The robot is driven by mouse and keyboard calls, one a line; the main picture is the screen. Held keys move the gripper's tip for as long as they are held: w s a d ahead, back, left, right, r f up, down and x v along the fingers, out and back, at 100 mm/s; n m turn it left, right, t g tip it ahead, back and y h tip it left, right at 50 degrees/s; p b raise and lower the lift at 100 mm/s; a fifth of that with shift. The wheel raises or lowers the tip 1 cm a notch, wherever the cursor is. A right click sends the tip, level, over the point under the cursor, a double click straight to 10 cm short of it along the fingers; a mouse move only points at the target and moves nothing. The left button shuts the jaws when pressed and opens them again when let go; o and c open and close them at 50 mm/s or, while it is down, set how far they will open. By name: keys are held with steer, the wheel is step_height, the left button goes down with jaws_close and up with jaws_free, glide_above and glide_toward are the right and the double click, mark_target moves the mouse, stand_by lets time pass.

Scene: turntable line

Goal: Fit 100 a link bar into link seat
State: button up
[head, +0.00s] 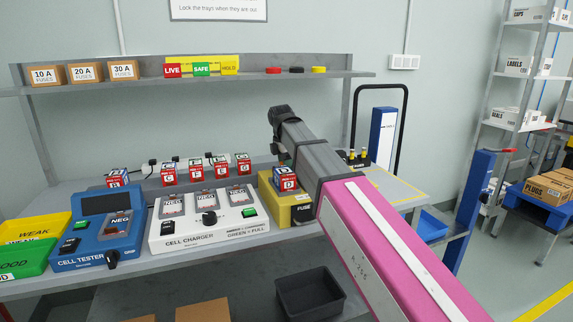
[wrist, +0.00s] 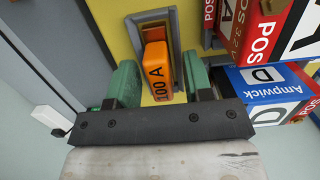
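The link bar (wrist: 160,80) is an orange block marked 100 A. In the wrist view it stands out from the grey-framed link seat (wrist: 174,24) on a yellow face; how deep it sits I cannot tell. My gripper (wrist: 160,88) has green fingers on either side of the bar, with a visible gap on each side, so it looks open around it. In the head view the yellow fuse box (head: 301,215) stands at the right end of the bench, partly behind my arm. The bar, seat and fingertips are hidden there.
Blue-and-red cells marked D (wrist: 262,82) lie close to the right finger. A white cell charger (head: 208,228) and blue cell tester (head: 98,245) stand left of the fuse box. A shelf (head: 200,78) runs above the bench.

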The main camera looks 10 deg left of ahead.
step_height(320, 180, up, 12)
steer(key=a, duration=0.1)
steer(key=shift+s, duration=0.4)
steer(key=shift+a+r, duration=0.1)
stand_by(0.6)
